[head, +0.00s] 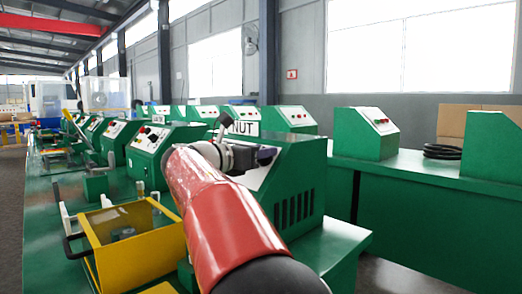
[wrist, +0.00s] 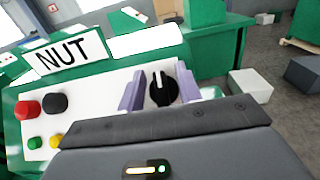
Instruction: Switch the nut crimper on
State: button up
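The nut crimper (head: 296,168) is a green machine on a green bench, with a NUT sign (wrist: 70,53) on top. Its white sloped panel (wrist: 98,103) carries a black rotary knob (wrist: 162,92) with a white pointer mark, which points about upward in the wrist view. My gripper (wrist: 160,75) has its two purple fingers on either side of the knob, with small gaps seeming to show. The fingers look open; contact cannot be told. In the head view my gripper (head: 266,157) is at the crimper's panel, and my red arm hides much of the panel.
Red (wrist: 27,109), black (wrist: 55,104), green (wrist: 35,142) and yellow (wrist: 57,141) buttons sit left of the knob. A yellow open-topped bin (head: 130,268) stands at the front left. Similar green crimpers (head: 160,140) line the bench. Another bench (head: 430,190) stands to the right.

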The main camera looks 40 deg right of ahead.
jog(key=shift+d, duration=0.25)
jog(key=shift+c, duration=0.3)
grip_shut()
jog(key=shift+f, duration=0.1)
